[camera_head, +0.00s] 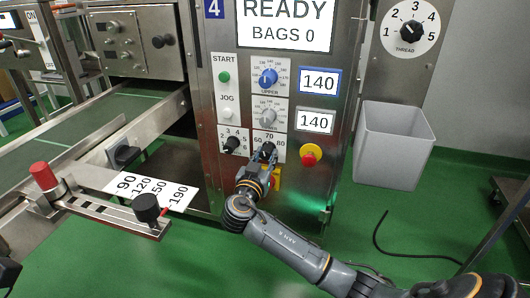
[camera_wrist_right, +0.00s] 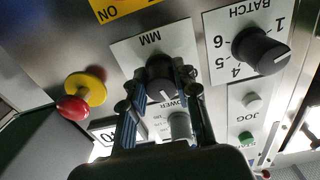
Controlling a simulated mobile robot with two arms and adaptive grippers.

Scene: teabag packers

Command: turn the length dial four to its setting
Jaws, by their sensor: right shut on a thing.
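The length dial is a black knob on a white plate marked MM in the right wrist view (camera_wrist_right: 160,68). In the head view its plate (camera_head: 270,136) shows 60, 70 and 80, on the front panel of machine four (camera_head: 214,8). My right gripper (camera_head: 266,157) reaches up to it from below and hides much of the knob. In the right wrist view the fingers of my right gripper (camera_wrist_right: 160,90) are shut on the knob, one on each side. A white pointer mark shows on the knob; the scale value it points at is hidden.
A batch dial (camera_head: 233,143) sits just left, and a red emergency button (camera_head: 310,154) on yellow just right. Above are the upper and lower temperature dials and two displays (camera_head: 319,81) reading 140. A grey bin (camera_head: 392,145) stands right; a slide scale (camera_head: 152,190) juts out left.

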